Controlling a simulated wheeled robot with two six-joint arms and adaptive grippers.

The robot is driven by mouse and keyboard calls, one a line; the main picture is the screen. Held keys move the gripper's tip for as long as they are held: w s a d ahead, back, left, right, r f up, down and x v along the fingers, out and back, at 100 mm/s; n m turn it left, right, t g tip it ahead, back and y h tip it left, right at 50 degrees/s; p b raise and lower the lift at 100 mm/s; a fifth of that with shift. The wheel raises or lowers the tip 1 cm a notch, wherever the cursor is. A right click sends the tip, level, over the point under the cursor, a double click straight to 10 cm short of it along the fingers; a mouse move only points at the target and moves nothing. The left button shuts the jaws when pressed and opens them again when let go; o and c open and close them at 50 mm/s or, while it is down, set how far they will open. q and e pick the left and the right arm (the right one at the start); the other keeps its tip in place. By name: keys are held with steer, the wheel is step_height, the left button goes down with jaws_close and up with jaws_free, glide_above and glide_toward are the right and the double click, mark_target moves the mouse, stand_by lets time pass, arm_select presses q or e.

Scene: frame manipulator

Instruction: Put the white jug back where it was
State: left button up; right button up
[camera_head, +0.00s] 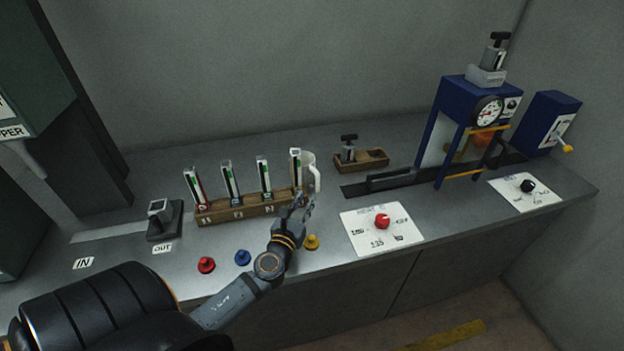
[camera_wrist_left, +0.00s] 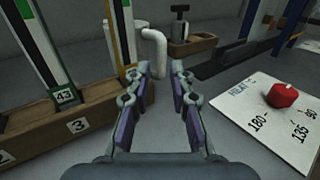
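The white jug (camera_head: 312,174) stands on the counter behind the right end of the wooden rack. Its handle and part of its body show in the left wrist view (camera_wrist_left: 155,42), with the handle pointing right. My left gripper (camera_head: 304,202) is at the right end of the rack, just in front of the jug. In the left wrist view its two fingers (camera_wrist_left: 161,74) are apart with nothing between them, and the jug handle is just beyond the tips. The rack and a tube hide part of the jug. My right gripper is not in view.
The wooden rack (camera_head: 240,210) holds several upright tubes close to my left gripper. A dial plate with a red knob (camera_head: 382,221) lies to the right. A small wooden tray (camera_head: 375,160) is behind it. Red, blue and yellow buttons (camera_head: 311,242) line the front.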

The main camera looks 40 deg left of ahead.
mark_target(316, 183)
arm_select(q)
steer(key=shift+w+a+f+b, duration=0.1)
steer(key=shift+w+f+b, duration=0.35)
steer(key=shift+f, duration=0.35)
steer(key=p+x, duration=0.1)
steer(key=x, duration=0.4)
steer(key=shift+r, duration=0.1)
steer(key=shift+w, duration=0.3)
steer(key=x, duration=0.5)
steer(key=shift+f, duration=0.4)
steer(key=shift+s, duration=0.1)
steer(key=shift+c, duration=0.2)
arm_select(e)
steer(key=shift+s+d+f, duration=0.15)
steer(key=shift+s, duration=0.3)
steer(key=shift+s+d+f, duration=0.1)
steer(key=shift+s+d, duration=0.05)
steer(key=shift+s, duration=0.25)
arm_select(q)
jaws_close()
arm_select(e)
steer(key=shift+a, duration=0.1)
